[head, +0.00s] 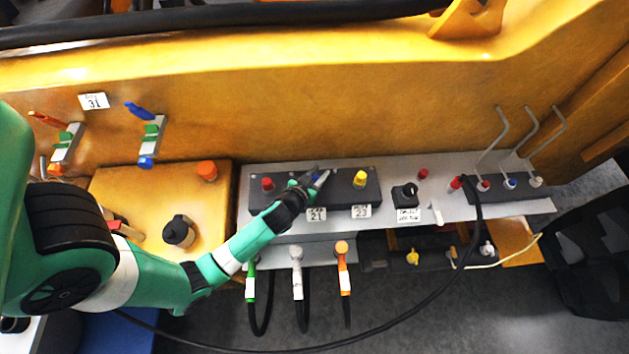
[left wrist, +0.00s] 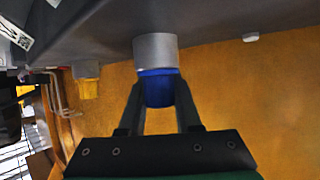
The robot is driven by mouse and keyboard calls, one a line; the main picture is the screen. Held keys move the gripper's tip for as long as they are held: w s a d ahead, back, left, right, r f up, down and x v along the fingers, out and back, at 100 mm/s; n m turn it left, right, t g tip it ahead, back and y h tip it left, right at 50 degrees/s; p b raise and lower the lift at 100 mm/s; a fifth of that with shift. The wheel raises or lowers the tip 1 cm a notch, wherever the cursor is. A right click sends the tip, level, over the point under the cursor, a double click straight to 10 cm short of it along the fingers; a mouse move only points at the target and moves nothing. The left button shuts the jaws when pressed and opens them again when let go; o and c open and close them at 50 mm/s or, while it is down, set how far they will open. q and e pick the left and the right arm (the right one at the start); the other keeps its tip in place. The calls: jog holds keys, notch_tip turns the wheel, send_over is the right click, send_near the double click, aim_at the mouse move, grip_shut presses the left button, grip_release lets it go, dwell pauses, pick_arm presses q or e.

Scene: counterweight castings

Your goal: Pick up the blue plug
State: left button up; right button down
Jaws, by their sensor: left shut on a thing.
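The blue plug (left wrist: 157,88) sits in a silver round collar (left wrist: 155,49) on the dark panel, seen close up in the left wrist view. My left gripper (left wrist: 160,92) has one finger on each side of the plug and is shut on it. In the head view, my left gripper (head: 319,177) is over the dark socket panel (head: 335,195), between a red plug (head: 267,184) and a yellow plug (head: 360,179). There the gripper mostly hides the blue plug. My right gripper is in neither view.
The yellow plug also shows in the left wrist view (left wrist: 89,89). A black rotary switch (head: 405,195) and another red knob (head: 423,174) stand to the right. Green, white and orange cable connectors (head: 297,262) hang below the panel. A black cable (head: 466,225) loops across the front.

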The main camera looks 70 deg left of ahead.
aim_at(316, 178)
pick_arm(q)
grip_shut()
jog(key=shift+r, duration=0.1)
jog(key=shift+r, duration=0.25)
jog(key=r, duration=0.2)
jog(key=s+d+r+p, duration=0.1)
jog(key=r, duration=0.1)
jog(key=d+r+p, duration=0.1)
jog(key=r, duration=0.1)
jog(key=shift+s, duration=0.3)
jog(key=w+p+v, duration=0.1)
jog(key=p+v, duration=0.7)
jog(key=v, duration=0.5)
jog(key=shift+d+r, duration=0.3)
jog(key=shift+d, duration=0.1)
